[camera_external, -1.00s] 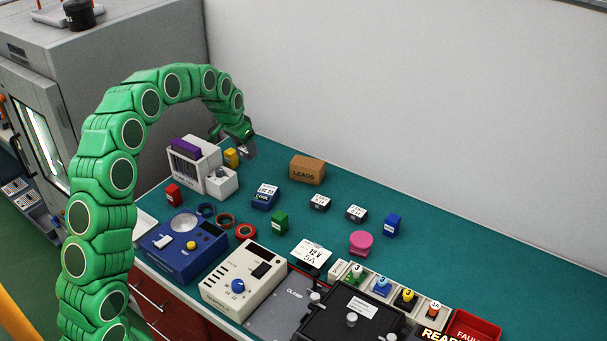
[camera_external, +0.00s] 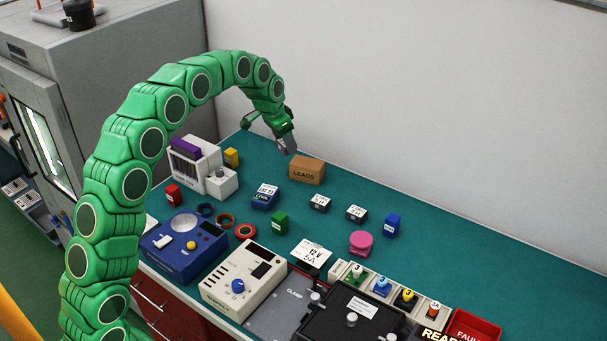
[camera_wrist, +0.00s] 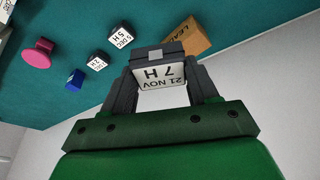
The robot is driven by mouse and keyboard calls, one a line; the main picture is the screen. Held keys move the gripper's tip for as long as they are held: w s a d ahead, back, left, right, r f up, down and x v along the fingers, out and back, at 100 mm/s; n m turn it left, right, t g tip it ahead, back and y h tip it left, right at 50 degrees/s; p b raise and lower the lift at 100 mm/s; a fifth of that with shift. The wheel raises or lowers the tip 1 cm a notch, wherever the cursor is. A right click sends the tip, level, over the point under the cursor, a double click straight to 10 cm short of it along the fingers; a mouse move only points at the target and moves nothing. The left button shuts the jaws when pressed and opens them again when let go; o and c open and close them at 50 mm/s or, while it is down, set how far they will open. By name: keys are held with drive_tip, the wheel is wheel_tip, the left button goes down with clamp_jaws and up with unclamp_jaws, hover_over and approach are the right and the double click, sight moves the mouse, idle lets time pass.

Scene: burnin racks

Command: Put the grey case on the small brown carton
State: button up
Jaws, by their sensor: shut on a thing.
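The grey case (camera_wrist: 158,52), dark with a white label reading "21 NOV 7 H", is between the two fingers of my gripper (camera_wrist: 160,68) in the wrist view. My gripper is shut on it. In the external view my gripper (camera_external: 287,146) hangs above the table, just left of and above the small brown carton (camera_external: 307,171) marked LEADS. The case is hard to tell from the fingers there. The carton also shows in the wrist view (camera_wrist: 188,38), beyond the case and partly hidden by it.
Two small dark boxes with white labels (camera_external: 319,203) (camera_external: 357,213) stand in front of the carton. A blue box (camera_external: 392,225), a pink knob-like piece (camera_external: 361,243) and a yellow box (camera_external: 231,157) stand around. The wall (camera_external: 420,110) is close behind the carton.

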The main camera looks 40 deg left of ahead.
drive_tip(key=shift+w+a+f, duration=0.1)
drive_tip(key=shift+w+f, duration=1.35)
drive_tip(key=shift+w, duration=0.55)
drive_tip(key=shift+w+a+f, duration=0.1)
drive_tip(key=shift+w+f, duration=1.35)
drive_tip(key=shift+w, duration=0.5)
drive_tip(key=shift+w+a+f, duration=0.1)
drive_tip(key=shift+w+f, duration=1.35)
drive_tip(key=shift+w, duration=0.55)
drive_tip(key=shift+f, duration=0.1)
drive_tip(key=shift+w+f, duration=0.1)
drive_tip(key=shift+f, duration=1.5)
drive_tip(key=shift+f, duration=0.1)
drive_tip(key=o, duration=1.1)
